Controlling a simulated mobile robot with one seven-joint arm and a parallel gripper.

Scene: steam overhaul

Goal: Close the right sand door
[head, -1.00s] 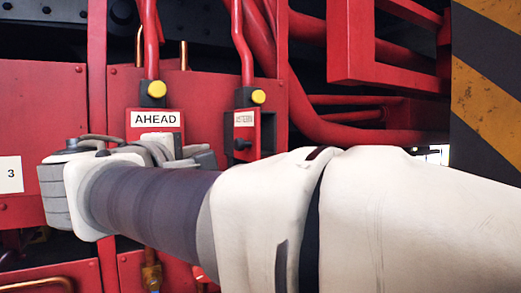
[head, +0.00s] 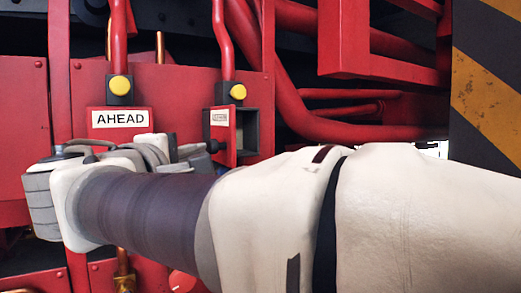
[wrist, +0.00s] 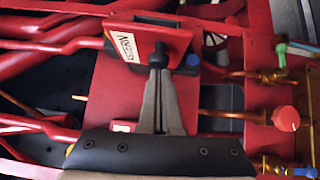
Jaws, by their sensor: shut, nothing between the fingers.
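The right sand door (head: 224,143) is a small red door with a pale label, on a dark grey box (head: 252,130). It stands open, turned out from the box so the dark inside shows. In the wrist view the door (wrist: 150,32) carries a white label and a dark round knob (wrist: 192,60). My gripper (wrist: 158,70) is shut and empty, its fingertips right at the door's edge beside the knob; I cannot tell whether they touch it. In the head view my wrist hides much of the gripper.
A red panel labelled AHEAD (head: 121,119) is left of the door. Red pipes (head: 300,105) run to the right, with a striped post (head: 487,80) beyond. A red valve knob (wrist: 285,118) is right in the wrist view.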

